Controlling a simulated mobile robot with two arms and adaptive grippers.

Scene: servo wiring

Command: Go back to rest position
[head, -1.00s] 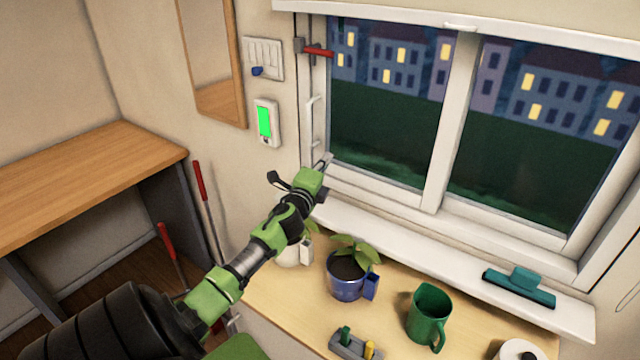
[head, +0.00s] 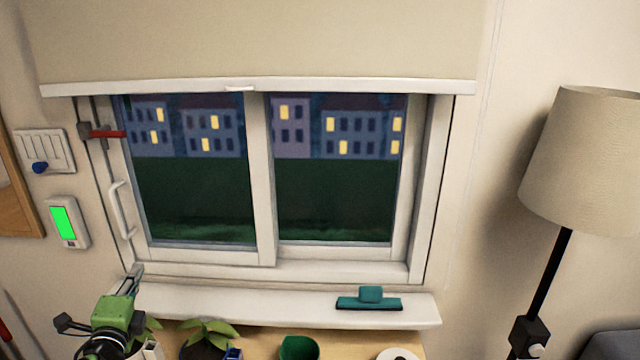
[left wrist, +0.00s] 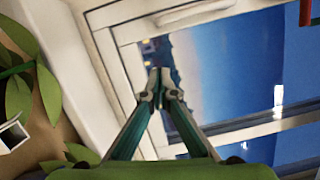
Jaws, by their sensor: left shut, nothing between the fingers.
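My left gripper (head: 132,280) is at the lower left of the head view, in front of the left end of the window sill. In the left wrist view its fingers (left wrist: 158,80) meet at the tips, shut with nothing between them, in front of the window frame and glass. I cannot tell from the views whether the tips touch the window. My right gripper is not in view.
The sliding window (head: 262,180) has a white handle (head: 121,210) at its left and a red lever (head: 107,133) above. Potted plants (head: 208,333), a green mug (head: 299,347) and a teal squeegee (head: 369,300) are close by. A lamp (head: 585,160) stands at right.

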